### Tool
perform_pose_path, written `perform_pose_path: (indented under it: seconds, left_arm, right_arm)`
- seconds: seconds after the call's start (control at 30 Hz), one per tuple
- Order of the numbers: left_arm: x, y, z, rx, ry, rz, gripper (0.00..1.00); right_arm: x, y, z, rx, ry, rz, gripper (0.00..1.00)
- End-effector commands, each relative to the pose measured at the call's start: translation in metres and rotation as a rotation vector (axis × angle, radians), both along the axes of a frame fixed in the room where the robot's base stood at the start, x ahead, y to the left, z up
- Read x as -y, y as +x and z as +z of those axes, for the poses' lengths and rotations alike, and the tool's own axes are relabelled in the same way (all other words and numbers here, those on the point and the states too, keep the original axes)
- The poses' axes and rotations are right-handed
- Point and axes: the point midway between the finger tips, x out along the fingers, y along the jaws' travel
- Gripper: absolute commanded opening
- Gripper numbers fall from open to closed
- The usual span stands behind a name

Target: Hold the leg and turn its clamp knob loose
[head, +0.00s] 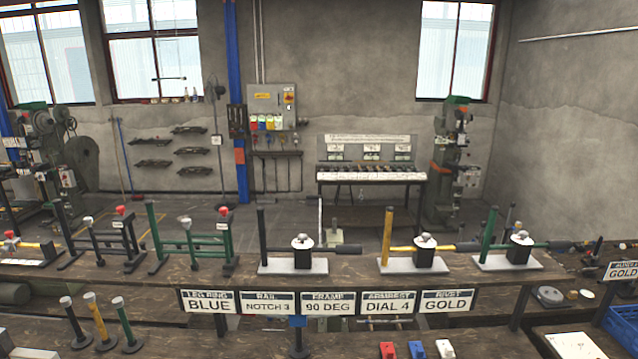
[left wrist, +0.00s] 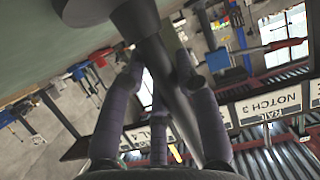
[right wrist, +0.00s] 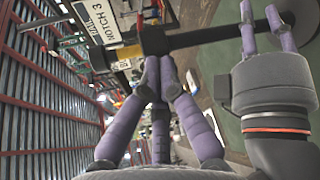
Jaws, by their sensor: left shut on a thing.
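The leg is a dark round bar (right wrist: 212,38) with a wide round foot, a black collar (right wrist: 155,41) and a gold-coloured part (right wrist: 124,54) beyond it. In the left wrist view, the leg (left wrist: 152,52) lies between the purple fingers of my left gripper (left wrist: 158,75), which is shut on it. The left gripper's fingers (right wrist: 262,22) also show around the bar near its foot in the right wrist view. My right gripper (right wrist: 160,68) has its fingertips close together at the collar. I cannot make out the clamp knob, which may be hidden by these fingertips. Neither gripper shows in the head view.
In the head view, a wooden bench (head: 370,284) carries several presses and stands. Label plates (head: 328,303) hang along its front edge. Black, yellow and green posts (head: 98,320) stand at the lower left. A blue crate (head: 622,325) is at the lower right.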

Motion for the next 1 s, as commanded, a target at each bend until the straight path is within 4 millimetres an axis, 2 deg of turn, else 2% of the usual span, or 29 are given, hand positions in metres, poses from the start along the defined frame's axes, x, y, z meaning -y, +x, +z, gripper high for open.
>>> perform_pose_path:
  seconds: [1.0]
  left_arm:
    - [0.001,0.000,0.000,0.000,0.000,-0.002,0.00]
  right_arm:
    - [-0.012,0.000,0.021,0.001,0.000,0.002,0.00]
